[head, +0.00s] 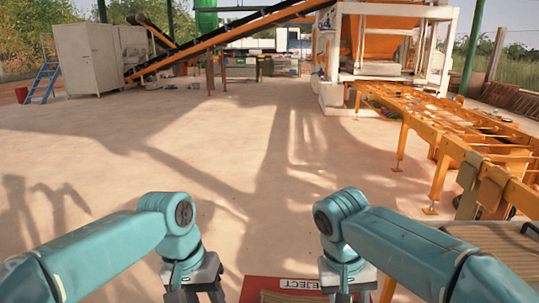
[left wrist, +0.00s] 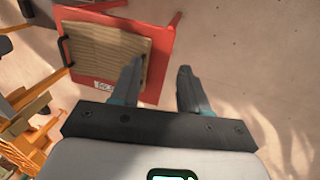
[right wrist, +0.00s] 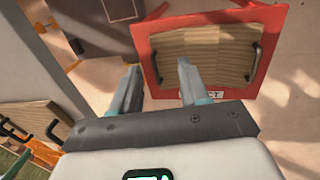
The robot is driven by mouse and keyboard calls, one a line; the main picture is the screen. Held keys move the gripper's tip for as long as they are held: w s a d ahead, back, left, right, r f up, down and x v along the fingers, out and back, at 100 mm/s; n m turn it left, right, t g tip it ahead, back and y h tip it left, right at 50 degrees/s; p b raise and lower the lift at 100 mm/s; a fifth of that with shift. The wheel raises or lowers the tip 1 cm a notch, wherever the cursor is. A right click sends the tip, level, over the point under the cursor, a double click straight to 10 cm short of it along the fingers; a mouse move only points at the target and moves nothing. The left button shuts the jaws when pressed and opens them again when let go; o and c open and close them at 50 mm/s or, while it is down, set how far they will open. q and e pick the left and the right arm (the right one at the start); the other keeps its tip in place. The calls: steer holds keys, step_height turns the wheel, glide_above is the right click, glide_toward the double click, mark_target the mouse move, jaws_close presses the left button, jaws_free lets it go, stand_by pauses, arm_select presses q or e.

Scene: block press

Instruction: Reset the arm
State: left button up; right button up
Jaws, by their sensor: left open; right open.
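My left gripper (head: 193,290) and right gripper (head: 348,292) hang fingers-down at the bottom of the head view, at either side of a red stand with a "REJECT" label (head: 256,284). In the left wrist view, my left gripper (left wrist: 157,75) has its fingers apart with nothing between them. In the right wrist view, my right gripper (right wrist: 158,70) is also open and empty. The red stand shows in both wrist views (left wrist: 163,45) (right wrist: 210,19), carrying a wooden board (left wrist: 100,45) with black handles. No contact between fingers and board is clear.
An orange conveyor frame (head: 440,118) runs along the right, leading to a white and orange machine (head: 375,50). Another wooden board (right wrist: 35,120) with a black handle shows in the right wrist view. The concrete floor (head: 230,150) ahead is open; cabinets (head: 90,58) stand far left.

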arm_select(q)
step_height(320, 180, down, 29)
steer(key=s+n+h+b, duration=0.1)
steer(key=s+b, duration=0.2)
steer(key=b, duration=0.2)
arm_select(e)
steer(key=s+a+f+n+y, duration=0.1)
steer(key=s+a+f+y, duration=0.1)
steer(key=f, duration=1.3)
steer(key=s+a+f+n+y, duration=0.1)
steer(key=s+f+y, duration=0.1)
steer(key=f, duration=1.3)
arm_select(q)
steer(key=s+f+n+b, duration=0.2)
steer(key=s+f+b, duration=0.3)
steer(key=s+f, duration=1.25)
arm_select(e)
steer(key=s+f+m+y, duration=0.2)
steer(key=s+f+m, duration=0.1)
steer(key=s+f, duration=1.3)
arm_select(q)
step_height(320, 180, up, 28)
steer(key=p, duration=2.8)
steer(key=shift+w+f+t+h+p, duration=0.25)
steer(key=shift+w+t+h+p, duration=0.05)
steer(key=shift+w+h, duration=0.1)
arm_select(e)
step_height(320, 180, up, 27)
steer(key=shift+w+t, duration=0.15)
steer(key=shift+t, duration=0.15)
